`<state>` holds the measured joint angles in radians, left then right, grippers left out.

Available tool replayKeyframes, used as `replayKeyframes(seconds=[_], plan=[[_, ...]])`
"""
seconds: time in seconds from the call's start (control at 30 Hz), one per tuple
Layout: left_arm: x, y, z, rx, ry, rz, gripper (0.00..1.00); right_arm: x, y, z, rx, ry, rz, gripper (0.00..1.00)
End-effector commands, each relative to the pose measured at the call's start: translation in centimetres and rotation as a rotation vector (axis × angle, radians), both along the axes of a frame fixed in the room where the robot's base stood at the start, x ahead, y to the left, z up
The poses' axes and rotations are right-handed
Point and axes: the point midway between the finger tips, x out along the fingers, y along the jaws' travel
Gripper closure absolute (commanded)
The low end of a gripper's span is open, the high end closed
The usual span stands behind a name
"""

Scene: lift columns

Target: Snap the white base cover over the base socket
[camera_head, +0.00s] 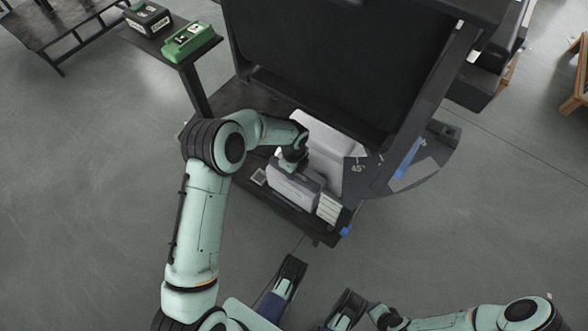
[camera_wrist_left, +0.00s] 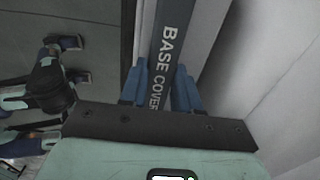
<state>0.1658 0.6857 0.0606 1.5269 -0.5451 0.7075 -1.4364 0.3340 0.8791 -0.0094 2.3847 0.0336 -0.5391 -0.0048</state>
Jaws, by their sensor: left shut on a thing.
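The white base cover (camera_head: 291,191) is a pale box with a dark grey strip along its top. It stands low at the front of a dark frame. In the left wrist view the strip (camera_wrist_left: 167,50) reads "BASE COVER" and lies between my blue fingers. My left gripper (camera_head: 289,168) reaches down from above and is shut on this strip. The base socket cannot be made out; the cover, a larger white body (camera_head: 325,140) behind it and my arm block that area. My right gripper (camera_head: 376,309) is small at the bottom edge, away from the cover; its jaws are unclear.
A dark upright panel (camera_head: 335,60) rises behind the cover. A grey plate marked 45° (camera_head: 400,170) juts out at right. Pale slats (camera_head: 328,208) sit beside the cover. A small stand holds a green box (camera_head: 187,42) and a dark box (camera_head: 148,18).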

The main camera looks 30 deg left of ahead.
Motion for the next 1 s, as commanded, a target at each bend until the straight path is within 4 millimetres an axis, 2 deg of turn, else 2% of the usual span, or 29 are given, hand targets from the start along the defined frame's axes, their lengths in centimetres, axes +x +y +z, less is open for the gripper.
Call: replayKeyframes(seconds=[1.0], plan=[[0.04,0.02,-0.54,0.0,-0.002,0.0,1.0,0.04,-0.01,-0.34,0.0,0.0,0.0,0.43]])
